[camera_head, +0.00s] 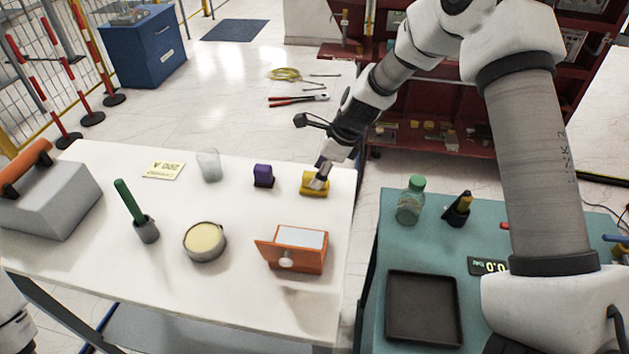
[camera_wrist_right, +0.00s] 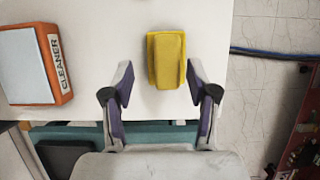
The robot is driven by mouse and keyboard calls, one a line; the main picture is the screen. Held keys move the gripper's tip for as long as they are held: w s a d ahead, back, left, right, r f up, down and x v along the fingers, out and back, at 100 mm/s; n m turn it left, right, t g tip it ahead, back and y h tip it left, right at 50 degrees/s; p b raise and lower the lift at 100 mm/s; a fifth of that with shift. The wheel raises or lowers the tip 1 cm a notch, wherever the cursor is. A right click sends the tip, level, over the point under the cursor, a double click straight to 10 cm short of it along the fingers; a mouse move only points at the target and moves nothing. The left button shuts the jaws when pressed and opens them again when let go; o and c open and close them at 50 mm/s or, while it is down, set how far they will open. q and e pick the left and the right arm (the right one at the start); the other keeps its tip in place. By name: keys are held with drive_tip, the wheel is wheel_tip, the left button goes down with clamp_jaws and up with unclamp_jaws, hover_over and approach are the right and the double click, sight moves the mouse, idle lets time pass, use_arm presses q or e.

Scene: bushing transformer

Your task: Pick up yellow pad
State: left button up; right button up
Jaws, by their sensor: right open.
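The yellow pad (camera_head: 309,190) lies on the white table near its right edge. It also shows in the right wrist view (camera_wrist_right: 167,60), between the finger lines and mostly ahead of the fingers. My right gripper (camera_head: 319,180) is over the pad in the head view and covers part of it. In the wrist view my right gripper (camera_wrist_right: 157,82) has its two fingers spread wide, one on each side of the pad's near end, with nothing held. I cannot tell the exact height of the fingertips above the table. My left gripper is out of view.
A purple block (camera_head: 263,176) stands left of the pad. An orange cleaner box (camera_head: 300,258) stands nearer on the white table (camera_head: 110,262). A glass (camera_head: 209,165) and a round tin (camera_head: 204,243) are farther left. A teal table (camera_head: 480,307) with a black tray (camera_head: 422,340) is at right.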

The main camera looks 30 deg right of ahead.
sight(314, 174)
drive_tip(key=f, duration=0.1)
drive_tip(key=w+f, duration=0.1)
drive_tip(key=f, duration=0.1)
drive_tip(key=shift+w+a, duration=0.2)
drive_tip(key=shift+w, duration=0.15)
drive_tip(key=shift+w+f, duration=0.1)
drive_tip(key=shift+w, duration=0.1)
drive_tip(key=shift+s+a, duration=0.1)
drive_tip(key=shift+s, duration=0.05)
drive_tip(key=shift+s+r, duration=0.2)
drive_tip(key=shift+r, duration=0.1)
drive_tip(key=c, duration=0.5)
drive_tip(key=shift+s, duration=0.15)
drive_tip(key=c, duration=0.6)
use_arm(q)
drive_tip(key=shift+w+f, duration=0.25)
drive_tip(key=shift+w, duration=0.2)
use_arm(e)
clamp_jaws()
